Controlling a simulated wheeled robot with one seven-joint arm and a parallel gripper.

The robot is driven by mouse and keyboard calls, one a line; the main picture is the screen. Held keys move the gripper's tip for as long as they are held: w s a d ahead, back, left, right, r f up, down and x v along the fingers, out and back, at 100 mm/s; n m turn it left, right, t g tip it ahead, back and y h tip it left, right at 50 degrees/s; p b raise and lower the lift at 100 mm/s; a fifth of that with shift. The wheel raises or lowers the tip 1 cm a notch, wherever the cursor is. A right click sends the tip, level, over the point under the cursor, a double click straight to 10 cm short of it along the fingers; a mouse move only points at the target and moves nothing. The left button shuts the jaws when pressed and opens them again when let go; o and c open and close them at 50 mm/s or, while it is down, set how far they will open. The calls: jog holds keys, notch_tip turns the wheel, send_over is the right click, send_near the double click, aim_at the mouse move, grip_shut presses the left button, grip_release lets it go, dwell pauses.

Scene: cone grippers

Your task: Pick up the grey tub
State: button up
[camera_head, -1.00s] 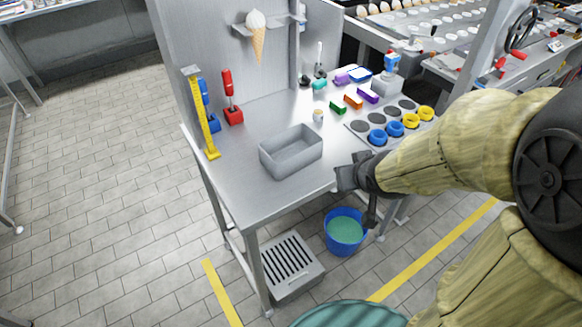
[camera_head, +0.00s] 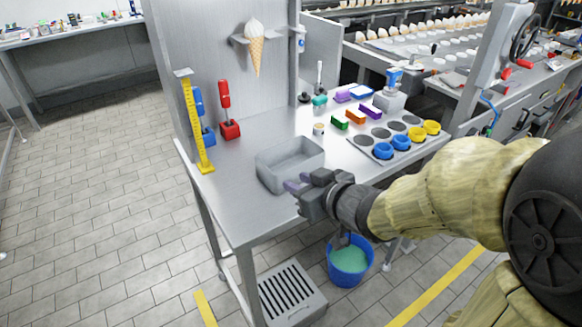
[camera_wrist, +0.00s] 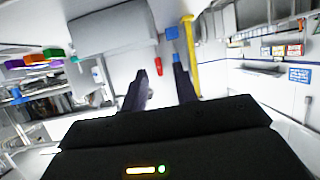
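The grey tub (camera_head: 268,174) is an open rectangular box standing upright on the steel table, left of centre in the head view. It appears empty. In the wrist view the tub (camera_wrist: 108,28) is a blurred grey block at the upper left. My gripper (camera_head: 294,187) is at the tub's near right side in the head view and hides part of that wall. In the wrist view my gripper (camera_wrist: 160,80) has its two dark fingers apart with nothing between them. I cannot tell whether a finger touches the tub.
A yellow upright gauge (camera_head: 196,125) and a red-handled tool (camera_head: 226,108) stand behind the tub to the left. A small cup (camera_head: 318,129), coloured blocks (camera_head: 355,117) and a tray of rings (camera_head: 375,137) lie to the right. A blue bucket (camera_head: 350,271) is on the floor below.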

jog(key=shift+w+a+p, duration=0.7)
jog(key=shift+w+p, duration=0.15)
jog(key=shift+p, duration=0.05)
jog(key=p, duration=0.7)
send_near(264, 167)
jog(key=x, duration=0.5)
jog(key=shift+a, duration=0.3)
jog(key=shift+s, duration=0.25)
jog(key=shift+w+a+p, duration=0.1)
jog(key=shift+w+p, duration=0.2)
jog(key=shift+w, duration=0.1)
jog(key=shift+d+p+x, duration=0.15)
jog(key=shift+p+x, duration=0.1)
jog(key=shift+x, duration=0.9)
jog(key=shift+d+p+x, duration=0.15)
jog(key=shift+p+x, duration=0.1)
jog(key=shift+x, duration=0.9)
jog(key=shift+w+f, duration=0.1)
jog(key=shift+w, duration=0.05)
grip_shut()
